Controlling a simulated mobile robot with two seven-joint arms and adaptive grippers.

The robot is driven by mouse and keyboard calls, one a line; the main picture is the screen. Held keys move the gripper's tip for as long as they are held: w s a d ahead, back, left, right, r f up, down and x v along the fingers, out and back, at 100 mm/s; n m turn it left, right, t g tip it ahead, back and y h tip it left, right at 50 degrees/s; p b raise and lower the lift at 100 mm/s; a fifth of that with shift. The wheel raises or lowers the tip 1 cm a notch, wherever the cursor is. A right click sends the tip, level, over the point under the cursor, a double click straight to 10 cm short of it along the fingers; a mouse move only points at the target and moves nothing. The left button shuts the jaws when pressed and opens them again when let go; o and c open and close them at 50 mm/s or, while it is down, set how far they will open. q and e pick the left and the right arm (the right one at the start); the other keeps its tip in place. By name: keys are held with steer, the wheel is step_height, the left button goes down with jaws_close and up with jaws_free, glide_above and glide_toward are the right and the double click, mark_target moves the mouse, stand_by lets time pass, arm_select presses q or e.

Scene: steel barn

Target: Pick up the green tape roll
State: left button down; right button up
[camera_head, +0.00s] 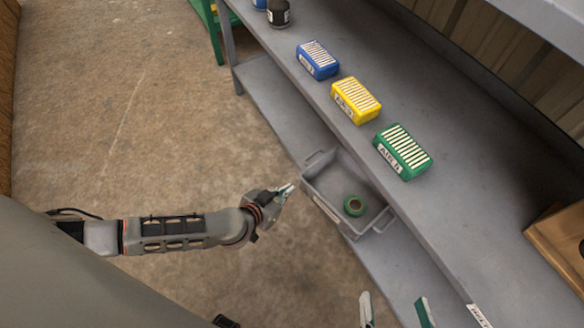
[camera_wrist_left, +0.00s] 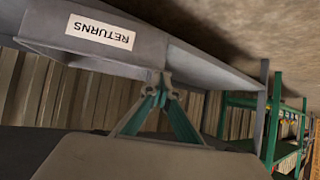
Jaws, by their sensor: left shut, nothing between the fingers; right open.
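The green tape roll (camera_head: 354,206) lies in a grey open bin (camera_head: 346,164) on the lower shelf, near the bin's right end. My left gripper (camera_head: 288,190) is shut and empty, just outside the bin's left front side. In the left wrist view the shut fingers (camera_wrist_left: 161,84) meet in front of the bin wall, which carries a label reading RETURNS (camera_wrist_left: 100,31). The roll is not visible in that view. My right gripper (camera_head: 396,308) is open at the bottom edge of the head view, apart from the bin and only partly in frame.
The upper shelf (camera_head: 440,230) overhangs the lower one and holds a blue box (camera_head: 317,60), a yellow box (camera_head: 356,100) and a green box (camera_head: 402,151). A cardboard box (camera_head: 560,240) stands at the right. The concrete floor (camera_head: 140,100) at left is clear.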

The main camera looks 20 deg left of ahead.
arm_select(q)
steer(key=b, duration=0.3)
glide_toward(311, 168)
steer(key=x, duration=0.5)
steer(key=shift+w+d+r, duration=0.15)
steer(key=shift+w+r, duration=0.1)
steer(key=shift+w, duration=0.1)
steer(key=shift+w+f+b, duration=0.2)
steer(key=shift+f+b, duration=0.2)
steer(key=shift+f, duration=0.1)
steer(key=shift+w+r, duration=0.1)
steer(key=shift+w, duration=0.1)
arm_select(e)
steer(key=a+m, duration=0.1)
steer(key=s+a+m, duration=0.1)
steer(key=a+m, duration=0.1)
steer(key=s+a+f+m, duration=0.1)
steer(key=shift+a+f+m+y, duration=0.1)
steer(key=shift+a+m+y, duration=0.1)
steer(key=shift+m+y, duration=0.1)
